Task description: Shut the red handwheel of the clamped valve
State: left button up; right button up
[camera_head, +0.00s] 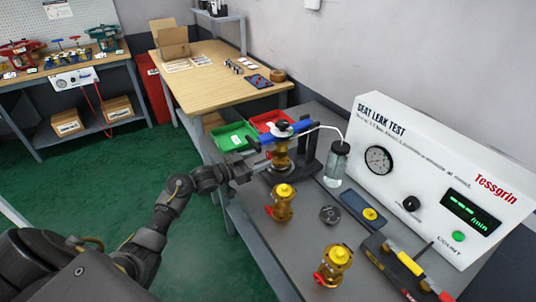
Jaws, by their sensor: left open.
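The clamped valve (281,160) is a brass body held upright in a dark stand with a blue bar (296,126) across its top, at the near bench's left side. I cannot make out its red handwheel; it seems hidden behind my gripper. My left gripper (262,163) reaches in from the left, with its fingertips beside the clamped valve. It is open, and contact with the valve cannot be told. My right gripper is out of view.
Two loose brass valves with yellow caps (283,190) (339,254) stand in front. A clear jar (335,168) sits to the right, joined by a thin tube. The white seat leak test box (430,165) is behind. Green (237,136) and red (270,119) trays lie at the far left.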

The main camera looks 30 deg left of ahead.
aim_at(267, 156)
pick_arm(q)
jog(key=shift+x, duration=1.85)
jog(key=c, duration=1)
jog(key=shift+o, duration=0.2)
jog(key=shift+m, duration=0.3)
